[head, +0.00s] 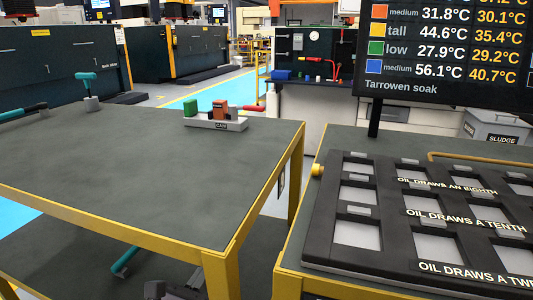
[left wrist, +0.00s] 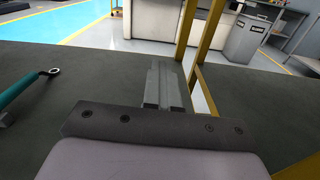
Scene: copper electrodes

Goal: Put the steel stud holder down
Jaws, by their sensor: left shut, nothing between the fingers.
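No label marks the steel stud holder, so I cannot tell for sure which thing it is. A teal-handled tool with a grey ring end (left wrist: 20,96) lies on a dark grey surface at the left of the left wrist view. A teal piece also shows below the tabletop in the head view (head: 125,262). My left gripper (left wrist: 167,82) is shut and empty, to the right of the teal tool and apart from it. My right gripper is not in view.
The table (head: 150,165) has a yellow frame and legs. On its top stand a grey holder with green and orange blocks (head: 215,124), a teal T-handled piece (head: 88,88) and a dark teal-ended tool (head: 25,112). A black slotted rack (head: 395,262) lies on the right bench. The tabletop's middle is clear.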

